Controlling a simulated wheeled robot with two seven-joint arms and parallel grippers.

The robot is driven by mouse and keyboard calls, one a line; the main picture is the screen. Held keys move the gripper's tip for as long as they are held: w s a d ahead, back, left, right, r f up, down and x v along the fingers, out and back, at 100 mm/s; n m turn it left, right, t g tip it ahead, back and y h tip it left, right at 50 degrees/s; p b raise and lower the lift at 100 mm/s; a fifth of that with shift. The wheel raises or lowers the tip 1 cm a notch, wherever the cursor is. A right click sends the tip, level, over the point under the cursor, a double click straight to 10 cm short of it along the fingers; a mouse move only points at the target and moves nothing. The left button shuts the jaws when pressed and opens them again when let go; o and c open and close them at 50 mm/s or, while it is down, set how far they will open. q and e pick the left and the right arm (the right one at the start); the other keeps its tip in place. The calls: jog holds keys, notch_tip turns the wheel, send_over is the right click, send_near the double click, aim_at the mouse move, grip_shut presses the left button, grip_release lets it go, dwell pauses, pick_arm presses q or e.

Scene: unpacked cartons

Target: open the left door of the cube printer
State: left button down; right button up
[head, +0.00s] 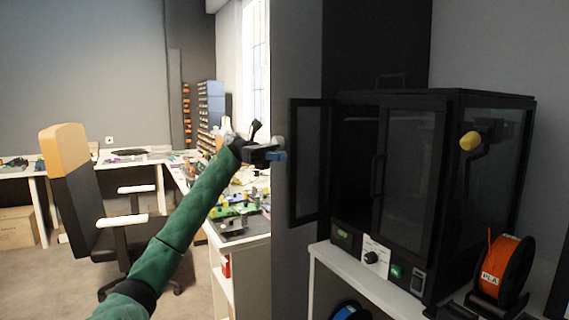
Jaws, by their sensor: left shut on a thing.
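The cube printer (482,180) is a black box with dark clear panels, standing on a white cabinet at the right. Its left door (309,160) is swung out to the left, with the dark inside partly showing beside it. Its right door (408,170) is closed, with an upright dark handle (377,176) at its left edge. My right gripper is not in view.
The white cabinet (365,284) lies below the printer. A cluttered desk (243,228) and an office chair (88,190) are at the left. A grey wall panel (297,60) stands behind the open door.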

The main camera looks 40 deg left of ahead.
pick_arm(q)
jog(key=shift+w+a, duration=0.35)
jog(key=shift+w, duration=0.25)
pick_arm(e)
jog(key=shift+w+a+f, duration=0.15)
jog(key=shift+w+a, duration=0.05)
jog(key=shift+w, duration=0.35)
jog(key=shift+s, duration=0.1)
pick_arm(q)
jog(key=c, duration=1.7)
grip_release()
jog(key=shift+w+d, duration=0.15)
jog(key=shift+d, duration=0.05)
jog(key=shift+c, duration=0.2)
jog(key=shift+o, duration=1.1)
jog(key=shift+w+d, duration=0.3)
jog(key=shift+d, duration=0.1)
jog(key=a, duration=0.8)
jog(key=shift+a, duration=0.25)
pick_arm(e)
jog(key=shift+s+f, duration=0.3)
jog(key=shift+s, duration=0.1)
